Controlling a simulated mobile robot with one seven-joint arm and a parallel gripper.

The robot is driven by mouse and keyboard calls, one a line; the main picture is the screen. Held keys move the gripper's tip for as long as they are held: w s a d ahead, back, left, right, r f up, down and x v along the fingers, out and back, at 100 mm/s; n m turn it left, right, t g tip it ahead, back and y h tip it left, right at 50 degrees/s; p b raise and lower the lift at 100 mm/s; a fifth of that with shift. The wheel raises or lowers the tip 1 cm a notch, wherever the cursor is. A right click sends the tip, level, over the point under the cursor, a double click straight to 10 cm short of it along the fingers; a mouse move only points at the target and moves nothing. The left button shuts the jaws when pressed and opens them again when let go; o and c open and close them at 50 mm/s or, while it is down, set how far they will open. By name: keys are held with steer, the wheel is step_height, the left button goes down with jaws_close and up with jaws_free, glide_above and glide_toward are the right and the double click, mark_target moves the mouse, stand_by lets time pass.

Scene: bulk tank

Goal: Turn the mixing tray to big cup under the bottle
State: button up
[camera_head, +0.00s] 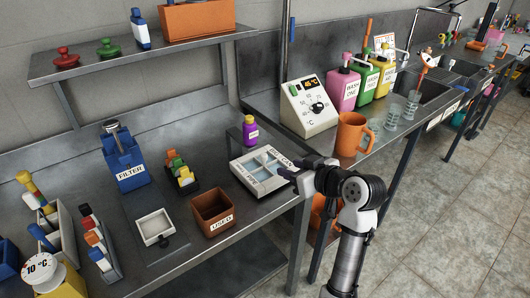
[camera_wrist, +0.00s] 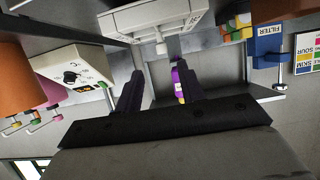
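The mixing tray (camera_head: 262,185) is a pale, square tray with several bluish compartments on the metal bench. "BIG CUP" lettering runs along its far right side, and another label is on its near side. The purple bottle (camera_head: 250,131) with a yellow cap stands at the tray's back left edge. My gripper (camera_head: 289,169) is at the tray's right side; contact is unclear. In the wrist view the tray (camera_wrist: 150,22) is at the top, beyond my open fingers (camera_wrist: 158,70), with nothing gripped. The purple bottle (camera_wrist: 179,87) shows partly behind one finger.
A brown "USED" box (camera_head: 213,212) and a small white tray (camera_head: 154,228) stand left of the mixing tray. A blue "FILTER" holder (camera_head: 125,165) is behind. An orange mug (camera_head: 352,134) and a temperature box (camera_head: 308,107) stand on the right bench.

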mark_target(266, 160)
steer(key=p+x, duration=0.3)
steer(key=x, duration=1)
steer(key=shift+a+r+p, duration=0.15)
steer(key=shift+p, duration=0.15)
jaws_close()
